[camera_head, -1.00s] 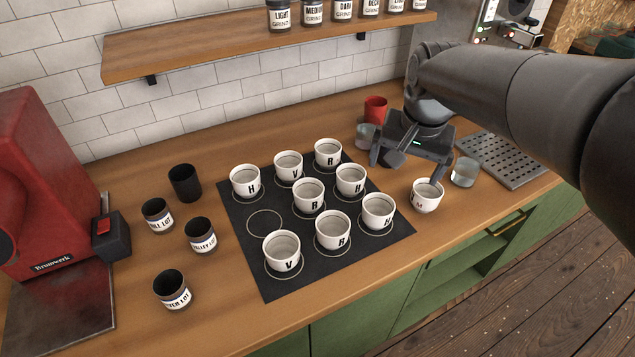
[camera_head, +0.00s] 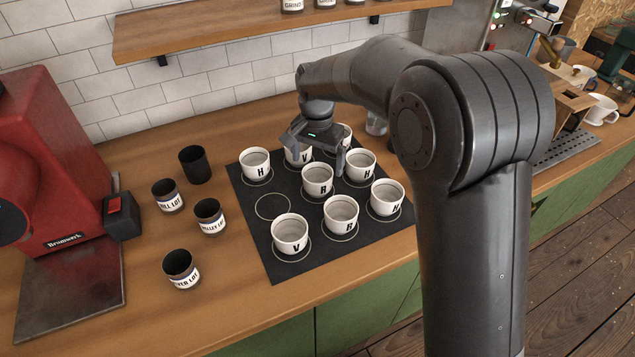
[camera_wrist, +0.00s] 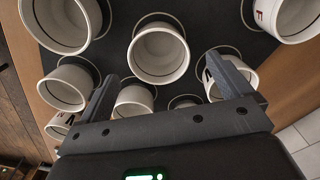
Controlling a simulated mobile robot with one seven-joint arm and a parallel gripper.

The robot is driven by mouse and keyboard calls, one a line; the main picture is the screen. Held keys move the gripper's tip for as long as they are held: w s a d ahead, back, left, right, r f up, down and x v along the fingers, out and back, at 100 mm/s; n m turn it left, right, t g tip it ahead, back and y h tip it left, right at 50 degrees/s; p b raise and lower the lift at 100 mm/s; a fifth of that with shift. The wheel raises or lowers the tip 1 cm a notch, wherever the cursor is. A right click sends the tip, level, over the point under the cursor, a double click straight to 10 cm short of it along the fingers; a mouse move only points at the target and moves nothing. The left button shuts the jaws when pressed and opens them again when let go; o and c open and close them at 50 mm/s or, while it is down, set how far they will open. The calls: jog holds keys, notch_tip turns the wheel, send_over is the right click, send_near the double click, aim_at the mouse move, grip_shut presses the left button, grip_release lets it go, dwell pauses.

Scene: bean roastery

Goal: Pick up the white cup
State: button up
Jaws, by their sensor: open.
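The H cup (camera_head: 255,165) is at the back left and the V cup (camera_head: 289,233) at the front left. The middle R cup (camera_head: 317,181) also shows in the wrist view (camera_wrist: 158,52). My gripper (camera_head: 313,155) is open and empty above the back and middle cups, its fingers partly covering the back V cup (camera_head: 298,157). In the wrist view my gripper (camera_wrist: 165,85) has its two fingers wide apart, with cups beyond and between them.
An empty ring (camera_head: 273,206) is on the mat's left side. Dark tins (camera_head: 181,269) and a black cup (camera_head: 195,165) stand left of the mat, beside a red grinder (camera_head: 50,160). A wall shelf (camera_head: 230,30) is above. Neighbouring cups stand close together.

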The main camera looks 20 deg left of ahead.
aim_at(317, 180)
notch_tip(317, 180, down, 7)
jog(key=shift+s+f, duration=0.1)
jog(key=shift+f, duration=0.05)
dwell(0.4)
jog(key=shift+c, duration=0.4)
jog(key=c, duration=1.1)
